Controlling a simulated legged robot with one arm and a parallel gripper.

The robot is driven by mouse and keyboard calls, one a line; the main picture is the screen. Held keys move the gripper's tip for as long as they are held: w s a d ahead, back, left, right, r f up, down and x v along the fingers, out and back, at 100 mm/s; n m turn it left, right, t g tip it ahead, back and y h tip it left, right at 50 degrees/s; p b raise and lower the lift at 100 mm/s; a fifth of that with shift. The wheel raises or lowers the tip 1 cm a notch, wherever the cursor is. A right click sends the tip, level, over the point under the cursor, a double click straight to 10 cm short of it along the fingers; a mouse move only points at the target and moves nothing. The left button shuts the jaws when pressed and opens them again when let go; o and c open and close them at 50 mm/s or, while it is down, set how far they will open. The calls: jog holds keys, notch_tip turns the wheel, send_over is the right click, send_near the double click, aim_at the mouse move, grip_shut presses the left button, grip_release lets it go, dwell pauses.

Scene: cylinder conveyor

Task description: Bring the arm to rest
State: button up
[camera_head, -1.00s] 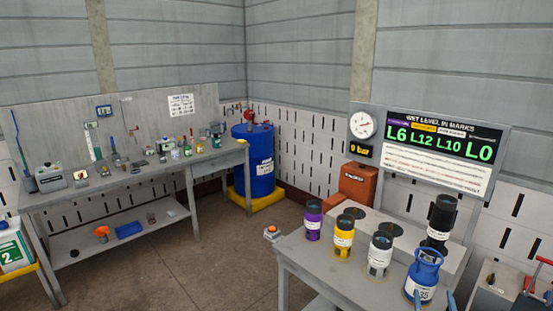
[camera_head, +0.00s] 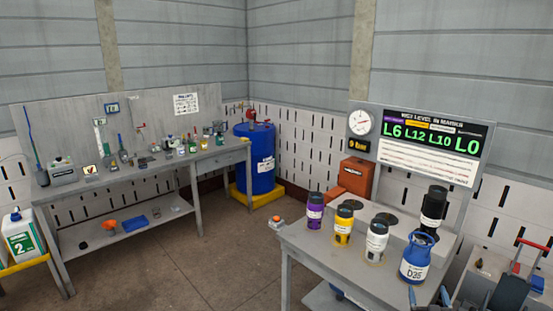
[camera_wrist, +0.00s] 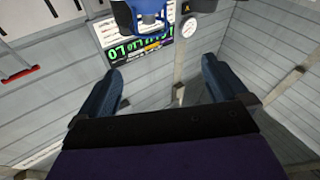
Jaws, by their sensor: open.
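My gripper (camera_wrist: 160,85) shows in the wrist view as two dark blue fingers spread wide apart, with nothing between them. In the head view, its fingertips (camera_head: 428,297) just show at the bottom edge, in front of the near table. A blue bottle (camera_head: 415,262) marked D35 stands upright on that table, beyond the fingertips. In the wrist view, a blue thing (camera_wrist: 150,10), apparently this bottle, is cut off at the top edge, apart from the fingers. Most of my arm is out of sight in the head view.
The near table (camera_head: 325,250) holds purple (camera_head: 315,212), yellow (camera_head: 343,226) and white (camera_head: 376,242) cylinders, and a black one (camera_head: 433,210) on a raised block. A level board (camera_head: 430,150) stands behind. A bench (camera_head: 125,185) and blue drum (camera_head: 255,165) stand left. Floor between is open.

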jog(key=w+a+r+g+y, duration=0.2)
jog(key=w+a+r+g, duration=0.3)
jog(key=a+r, duration=0.4)
jog(key=s+a+r+g+y, duration=0.1)
jog(key=s+a+r+g, duration=0.35)
jog(key=s+a, duration=0.45)
jog(key=s+a+r+g+y, duration=0.1)
jog(key=s+a+g, duration=0.3)
jog(key=s, duration=1)
jog(key=s+a+r+g, duration=0.3)
jog(key=s+a, duration=0.8)
jog(key=s, duration=0.4)
jog(key=s+a+r+n+g+y, duration=0.1)
jog(key=s+a+g, duration=0.4)
jog(key=s, duration=1)
jog(key=a+r, duration=0.1)
jog(key=a, duration=0.1)
jog(key=shift+a+r+y, duration=0.3)
jog(key=shift+a, duration=0.1)
